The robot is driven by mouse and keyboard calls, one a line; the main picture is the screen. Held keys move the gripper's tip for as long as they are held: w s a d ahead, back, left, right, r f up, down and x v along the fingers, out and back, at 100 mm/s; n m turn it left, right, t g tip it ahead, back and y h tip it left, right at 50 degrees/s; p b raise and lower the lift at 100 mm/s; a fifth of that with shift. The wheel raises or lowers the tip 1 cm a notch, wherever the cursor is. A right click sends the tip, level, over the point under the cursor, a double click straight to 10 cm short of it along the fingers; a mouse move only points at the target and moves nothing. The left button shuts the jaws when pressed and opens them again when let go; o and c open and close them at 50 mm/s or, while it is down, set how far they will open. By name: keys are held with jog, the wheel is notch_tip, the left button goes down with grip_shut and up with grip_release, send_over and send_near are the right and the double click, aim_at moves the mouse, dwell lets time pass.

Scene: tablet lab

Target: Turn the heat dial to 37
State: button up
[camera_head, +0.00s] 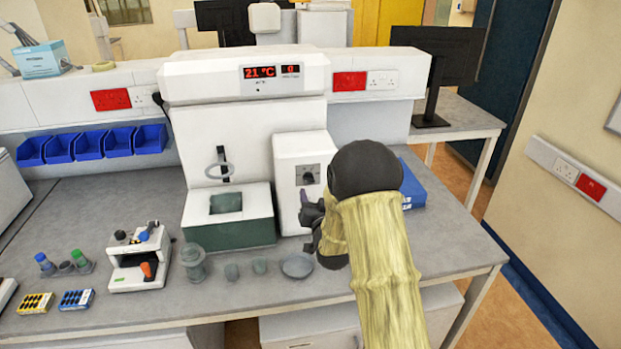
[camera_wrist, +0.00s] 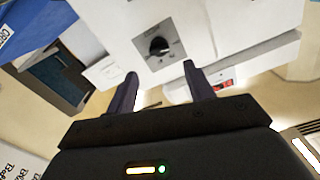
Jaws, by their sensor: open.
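The heat dial (camera_wrist: 159,46) is a black round knob on a grey plate on the front of a white box-shaped unit (camera_head: 303,151). In the wrist view it sits ahead of my gripper (camera_wrist: 160,80), roughly between the two fingertips and beyond them. The fingers are apart with nothing between them, and they look clear of the dial. In the head view my gripper (camera_head: 312,222) is in front of the white unit, below the dial plate (camera_head: 308,175). A red display (camera_head: 260,72) above reads 21 °C, and a smaller one (camera_head: 290,69) beside it reads 0. The dial's markings are too small to read.
A white and green apparatus (camera_head: 228,235) stands left of the unit, and a blue box (camera_head: 411,190) lies to its right. A round dish (camera_head: 297,266), small cups (camera_head: 232,272) and a microscope-like device (camera_head: 139,258) stand on the grey bench (camera_head: 90,205).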

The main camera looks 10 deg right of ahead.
aim_at(310, 181)
jog(key=w+p, duration=0.2)
jog(key=w, duration=0.5)
jog(key=shift+w, duration=0.3)
jog(key=shift+c, duration=0.2)
jog(key=c, duration=0.9)
